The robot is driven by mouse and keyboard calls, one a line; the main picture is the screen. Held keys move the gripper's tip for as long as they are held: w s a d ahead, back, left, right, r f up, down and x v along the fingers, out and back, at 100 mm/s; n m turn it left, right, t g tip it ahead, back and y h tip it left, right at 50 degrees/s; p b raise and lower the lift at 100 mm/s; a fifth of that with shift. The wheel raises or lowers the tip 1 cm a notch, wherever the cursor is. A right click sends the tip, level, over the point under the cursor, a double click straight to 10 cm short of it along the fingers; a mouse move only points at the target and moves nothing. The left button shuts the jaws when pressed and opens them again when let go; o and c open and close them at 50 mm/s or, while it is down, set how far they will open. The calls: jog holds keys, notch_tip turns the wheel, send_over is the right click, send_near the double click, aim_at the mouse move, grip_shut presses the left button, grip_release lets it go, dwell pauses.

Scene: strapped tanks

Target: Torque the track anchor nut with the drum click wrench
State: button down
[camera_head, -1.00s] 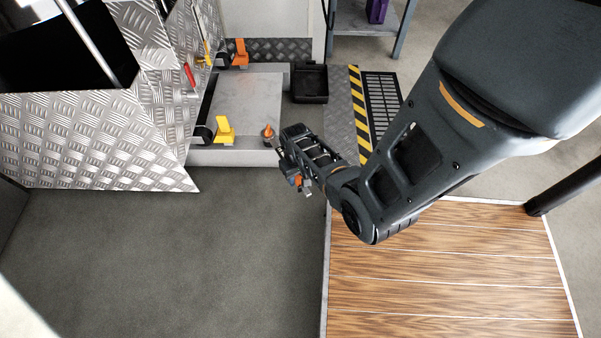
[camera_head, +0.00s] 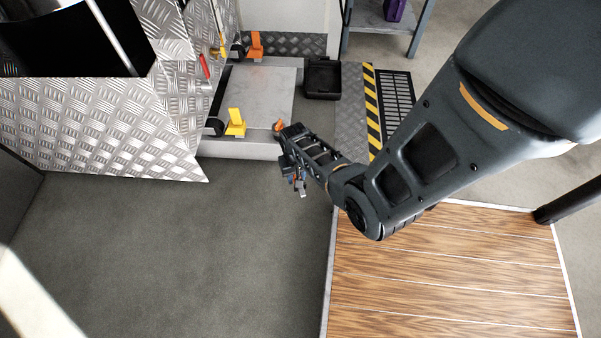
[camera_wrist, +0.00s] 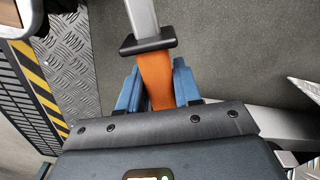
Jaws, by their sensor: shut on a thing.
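In the wrist view, my gripper (camera_wrist: 157,88), with blue fingers, is shut on the orange grip of the drum click wrench (camera_wrist: 155,75). A black collar and a grey shaft run from the grip out past the top edge, over grey floor. The wrench's far end is out of frame. In the head view, my gripper (camera_head: 299,184) hangs just in front of the low platform; the wrench is too small to make out well there. I cannot pick out the track anchor nut in either view.
A pale platform (camera_head: 258,95) carries a yellow fitting (camera_head: 235,122) and an orange fitting (camera_head: 255,45). A small orange piece (camera_head: 278,126) is at its front corner, close to my wrist. A black tray (camera_head: 323,78), striped edge (camera_head: 372,110) and wood deck (camera_head: 450,270) lie rightward. Floor at left is clear.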

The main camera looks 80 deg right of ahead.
jog(key=shift+w+a, duration=0.1)
jog(key=shift+w, duration=0.2)
jog(key=w+m, duration=0.1)
jog(key=w+a+m, duration=0.1)
jog(key=w, duration=0.1)
jog(key=shift+w+a, duration=0.1)
jog(key=shift+w, duration=0.05)
dwell(0.5)
jog(key=shift+w+a+m, duration=0.15)
jog(key=shift+w+m, duration=0.45)
jog(key=shift+w, duration=0.3)
jog(key=shift+w+a+m, duration=0.1)
jog(key=shift+w+m, duration=0.5)
jog(key=shift+w, duration=0.25)
jog(key=shift+w+b, duration=0.1)
jog(key=shift+b, duration=0.2)
jog(key=shift+w+r+m+b, duration=0.1)
jog(key=shift+w+m+b, duration=0.4)
jog(key=shift+w+m, duration=0.85)
